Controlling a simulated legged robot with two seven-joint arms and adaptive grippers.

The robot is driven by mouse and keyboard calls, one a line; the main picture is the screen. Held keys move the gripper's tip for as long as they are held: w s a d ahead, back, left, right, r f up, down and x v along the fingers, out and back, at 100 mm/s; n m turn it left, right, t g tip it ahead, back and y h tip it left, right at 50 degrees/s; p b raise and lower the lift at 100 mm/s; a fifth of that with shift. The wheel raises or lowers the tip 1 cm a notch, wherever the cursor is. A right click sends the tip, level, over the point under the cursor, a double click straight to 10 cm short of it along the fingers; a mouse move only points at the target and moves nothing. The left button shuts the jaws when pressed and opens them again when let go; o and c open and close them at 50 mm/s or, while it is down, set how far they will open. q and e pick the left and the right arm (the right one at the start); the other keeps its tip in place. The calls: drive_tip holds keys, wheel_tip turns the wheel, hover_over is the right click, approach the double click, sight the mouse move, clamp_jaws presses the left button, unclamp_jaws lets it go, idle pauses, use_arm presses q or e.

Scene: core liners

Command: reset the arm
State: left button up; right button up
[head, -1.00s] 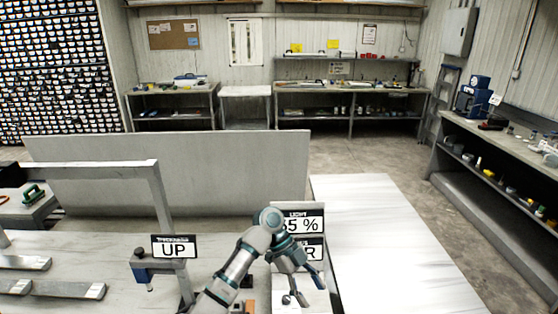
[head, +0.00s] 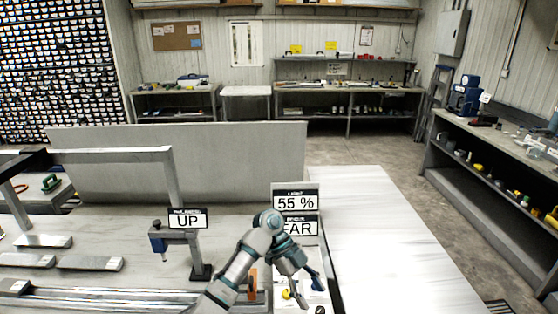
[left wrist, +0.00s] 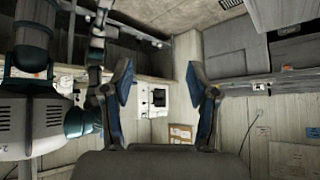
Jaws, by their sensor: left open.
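My left arm reaches in from the bottom of the head view, bent at a joint. My left gripper (head: 303,290) points down over the bench, near the sign stand. In the left wrist view its two blue-padded fingers (left wrist: 163,75) stand wide apart, with nothing held between them. My right gripper cannot be made out in either view.
A sign (head: 296,203) reads "55 %"; the one below is partly hidden by my arm. An "UP" sign (head: 187,219) hangs by a frame post. Flat metal bars (head: 90,263) lie at left. An upright grey panel (head: 180,160) stands behind. The pale surface (head: 385,240) at right is clear.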

use_arm(q)
drive_tip(key=s+a+f+n+t, duration=0.2)
drive_tip(key=s+a+f+n, duration=0.15)
drive_tip(key=f, duration=0.75)
drive_tip(key=s+a+f+n+t, duration=0.15)
drive_tip(key=s+f+n, duration=0.35)
drive_tip(key=f, duration=0.5)
drive_tip(key=s+a+f+n+t, duration=0.1)
drive_tip(key=s+a+f+n, duration=0.3)
drive_tip(key=f, duration=0.7)
drive_tip(key=s+a+f+n+t+y, duration=0.1)
drive_tip(key=s+a+n+t+y, duration=0.15)
drive_tip(key=s+a+n, duration=0.55)
drive_tip(key=s+a+f+n+t+y, duration=0.2)
drive_tip(key=s+a+n+y, duration=0.25)
drive_tip(key=s+a, duration=0.7)
drive_tip(key=s+f, duration=0.2)
drive_tip(key=f, duration=1.3)
drive_tip(key=s+f+g+b, duration=0.1)
drive_tip(key=s+f, duration=0.1)
drive_tip(key=f, duration=1.3)
drive_tip(key=shift+a+f+g+h+b, duration=0.3)
drive_tip(key=shift+a+h, duration=0.1)
drive_tip(key=shift+a, duration=0.05)
use_arm(e)
drive_tip(key=w+r, duration=0.3)
drive_tip(key=shift+a, duration=0.3)
